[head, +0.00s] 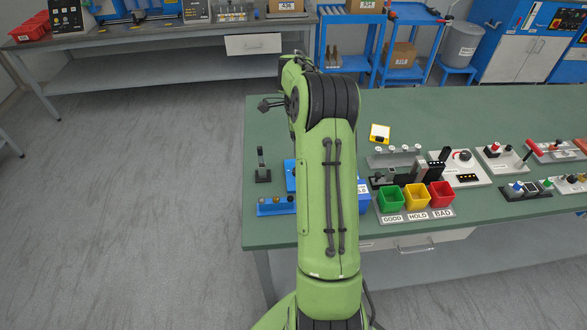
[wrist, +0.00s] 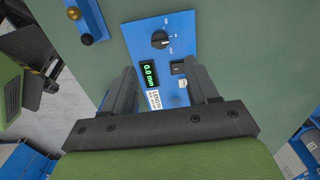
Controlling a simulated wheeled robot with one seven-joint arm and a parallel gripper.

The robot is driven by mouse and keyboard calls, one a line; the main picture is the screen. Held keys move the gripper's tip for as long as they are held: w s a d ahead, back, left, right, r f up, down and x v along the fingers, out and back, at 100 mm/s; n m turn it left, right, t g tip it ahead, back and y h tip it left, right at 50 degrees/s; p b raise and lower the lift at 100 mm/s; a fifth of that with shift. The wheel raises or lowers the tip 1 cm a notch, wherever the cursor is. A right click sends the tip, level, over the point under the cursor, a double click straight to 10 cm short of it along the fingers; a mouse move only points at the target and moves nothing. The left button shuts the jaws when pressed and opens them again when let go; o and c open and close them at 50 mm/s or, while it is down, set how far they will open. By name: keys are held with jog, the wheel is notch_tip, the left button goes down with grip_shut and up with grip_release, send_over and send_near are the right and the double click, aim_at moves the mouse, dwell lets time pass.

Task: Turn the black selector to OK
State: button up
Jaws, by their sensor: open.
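The black selector (wrist: 160,40) is a round knob on a blue panel (wrist: 132,38). A pale mark shows on the knob, but the tiny lettering around it is too small to read. My gripper (wrist: 161,68) is open and empty in the wrist view. Its two dark fingers point toward the panel, on either side of its lower part, and the knob lies beyond the fingertips, apart from them. In the head view my green arm hides the gripper and most of the blue panel (head: 290,177); the selector cannot be seen there.
The panel also has a green display (wrist: 150,73) reading 0.0 mm. A blue rack (head: 275,208) with round pieces and a black lever stand (head: 262,168) are near the panel. Green (head: 391,199), yellow (head: 417,197) and red (head: 441,195) bins stand right of my arm.

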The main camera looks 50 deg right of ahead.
notch_tip(320, 180, down, 10)
jog(key=shift+f+b, duration=0.1)
jog(key=shift+b, duration=0.85)
jog(key=c, duration=1)
jog(key=shift+c, duration=0.2)
jog(key=n+p, duration=0.1)
jog(key=n, duration=0.4)
jog(key=shift+n, duration=0.3)
jog(key=n+p, duration=0.1)
jog(key=n, duration=0.5)
jog(key=shift+w+n, duration=0.1)
jog(key=shift+n, duration=0.2)
